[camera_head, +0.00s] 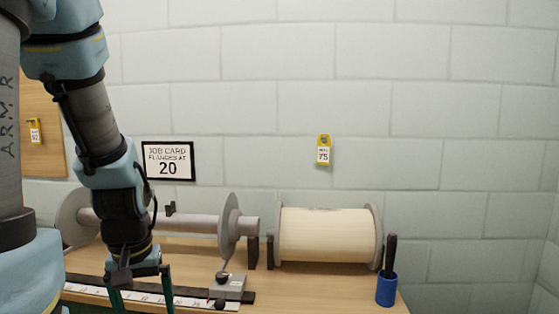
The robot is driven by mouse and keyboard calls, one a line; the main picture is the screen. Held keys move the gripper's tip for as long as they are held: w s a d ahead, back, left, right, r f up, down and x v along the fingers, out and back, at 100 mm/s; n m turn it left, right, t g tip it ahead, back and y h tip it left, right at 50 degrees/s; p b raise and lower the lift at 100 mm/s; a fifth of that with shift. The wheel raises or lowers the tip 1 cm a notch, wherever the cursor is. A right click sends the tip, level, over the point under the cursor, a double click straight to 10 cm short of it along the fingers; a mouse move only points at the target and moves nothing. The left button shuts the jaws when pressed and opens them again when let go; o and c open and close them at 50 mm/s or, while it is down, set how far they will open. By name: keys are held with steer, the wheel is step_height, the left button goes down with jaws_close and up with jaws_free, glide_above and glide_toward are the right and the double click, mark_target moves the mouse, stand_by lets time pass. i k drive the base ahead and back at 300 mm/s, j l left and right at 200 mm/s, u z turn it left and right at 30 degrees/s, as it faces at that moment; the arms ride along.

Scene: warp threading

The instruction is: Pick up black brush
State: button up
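The black brush (390,254) stands upright, leaning slightly, in a blue cup (386,291) at the right end of the wooden table. Only its dark upper part shows; its lower end is hidden inside the cup. My gripper (141,298) is at the lower left, far to the left of the brush. It points down with its two green fingers spread apart and nothing seen between them. The fingertips run down to the bottom edge of the picture.
A cream-wound spool (325,236) sits just left of the cup. A grey flanged beam (190,223) lies behind my gripper. A small grey device (228,287) and a marked ruler (185,299) lie along the table (320,290). A block wall (420,150) closes the back.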

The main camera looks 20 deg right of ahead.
mark_target(392, 239)
steer(key=z, duration=1)
